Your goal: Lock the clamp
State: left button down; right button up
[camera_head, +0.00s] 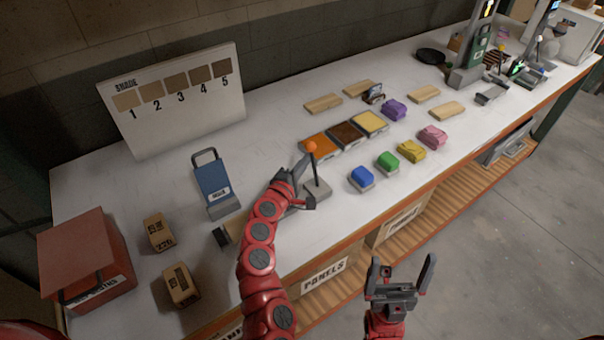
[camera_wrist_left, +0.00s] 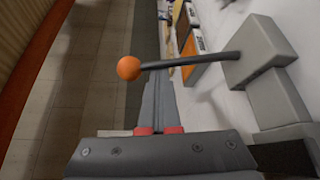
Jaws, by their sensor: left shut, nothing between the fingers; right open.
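The clamp's lever carries an orange ball knob (camera_head: 311,147) and stands roughly upright on a grey base (camera_head: 317,190) near the front edge of the table. In the left wrist view the orange knob (camera_wrist_left: 128,67) sits at the end of a dark rod that runs to the grey clamp body (camera_wrist_left: 260,50). My left gripper (camera_head: 306,164) is shut and empty, close beside the lever just below the knob; contact cannot be told. Its closed fingers show in the left wrist view (camera_wrist_left: 157,100). My right gripper (camera_head: 402,267) is open and empty in front of the table.
My left arm partly hides a wooden piece and dark block (camera_head: 221,237). Left are a blue handled container (camera_head: 213,184), two tan blocks (camera_head: 159,232) and a red box (camera_head: 88,248). Orange, brown and yellow trays (camera_head: 346,134) and coloured packets (camera_head: 387,161) lie right.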

aim_at(316, 175)
pick_arm(q)
jog(key=s+d+m+t+b, duration=0.1)
jog(key=m+b, duration=0.1)
jog(key=b, duration=0.2)
jog(key=s+d+m+t+h+b, duration=0.1)
jog(key=b, duration=0.3)
jog(key=s+d+m+b, duration=0.1)
jog(key=s+m+b, duration=0.1)
jog(key=b, duration=0.2)
jog(key=shift+d+f+m+t+h, duration=0.1)
jog(key=shift+f+m+t+h, duration=0.2)
jog(key=shift+t, duration=0.1)
jog(key=shift+s+d+b, duration=0.25)
jog(key=shift+s+b, duration=0.15)
jog(key=shift+b, duration=0.15)
jog(key=shift+s+d, duration=0.3)
jog(key=shift+s, duration=0.2)
jog(key=shift+f, duration=0.1)
